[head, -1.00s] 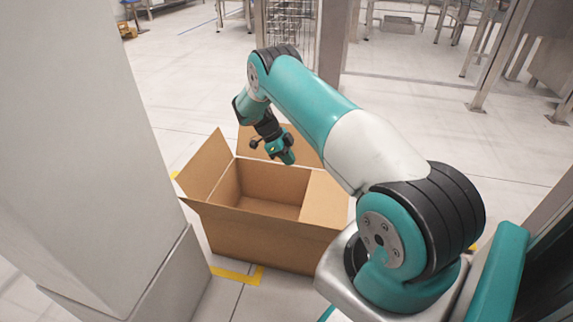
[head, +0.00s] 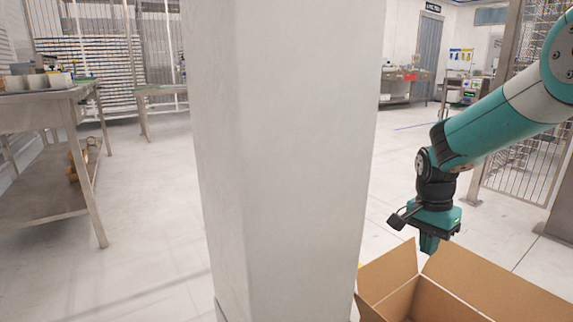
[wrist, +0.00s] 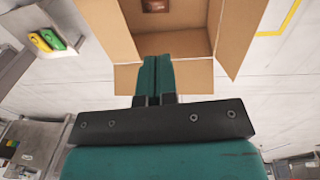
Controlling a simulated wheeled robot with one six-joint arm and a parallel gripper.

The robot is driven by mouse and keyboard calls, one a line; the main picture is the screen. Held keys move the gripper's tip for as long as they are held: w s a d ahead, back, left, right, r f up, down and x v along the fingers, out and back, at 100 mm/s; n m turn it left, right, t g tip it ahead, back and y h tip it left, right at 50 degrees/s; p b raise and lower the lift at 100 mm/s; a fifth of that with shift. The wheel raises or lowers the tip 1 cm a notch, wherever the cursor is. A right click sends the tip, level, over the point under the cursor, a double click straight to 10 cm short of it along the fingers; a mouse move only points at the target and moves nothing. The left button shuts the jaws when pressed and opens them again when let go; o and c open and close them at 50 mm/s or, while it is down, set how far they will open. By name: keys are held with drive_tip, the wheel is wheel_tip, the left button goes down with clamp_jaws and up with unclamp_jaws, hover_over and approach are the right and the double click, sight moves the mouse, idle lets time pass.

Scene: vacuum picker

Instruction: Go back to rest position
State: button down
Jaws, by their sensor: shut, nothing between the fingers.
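My gripper (head: 429,243) points down on the left side of the head view's box area, above an open cardboard box (head: 400,303). In the wrist view its two teal fingers (wrist: 152,75) are together with nothing between them. The same box, flaps spread, shows beyond the fingertips in the wrist view (wrist: 228,40). A small reddish-brown item (wrist: 155,5) lies inside the box, cut off by the top edge of the picture. Most of the box's inside is hidden in the head view.
A wide pale pillar (head: 285,150) stands in the middle of the head view, left of the box. A metal table (head: 40,105) with items on it is at the left. A wire mesh fence (head: 520,165) is behind my arm. Open floor (head: 150,220) lies between table and pillar.

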drive_tip(key=s+a+r+n+y, duration=0.2)
drive_tip(key=s+a+r+n, duration=0.3)
drive_tip(key=s, duration=0.4)
drive_tip(key=s+a+r+n+y+p, duration=0.1)
drive_tip(key=s+a+r+n, duration=0.2)
drive_tip(key=s+a+n, duration=0.5)
drive_tip(key=s+a+r+n+y, duration=0.2)
drive_tip(key=s+a+r+n, duration=0.3)
drive_tip(key=s, duration=0.6)
wheel_tip(320, 180, up, 36)
drive_tip(key=n+p, duration=0.1)
drive_tip(key=p, duration=3.6)
drive_tip(key=shift+w+d+f+t, duration=0.15)
drive_tip(key=shift+w+d+t, duration=0.1)
drive_tip(key=shift+w+t, duration=0.2)
drive_tip(key=shift+s, duration=0.1)
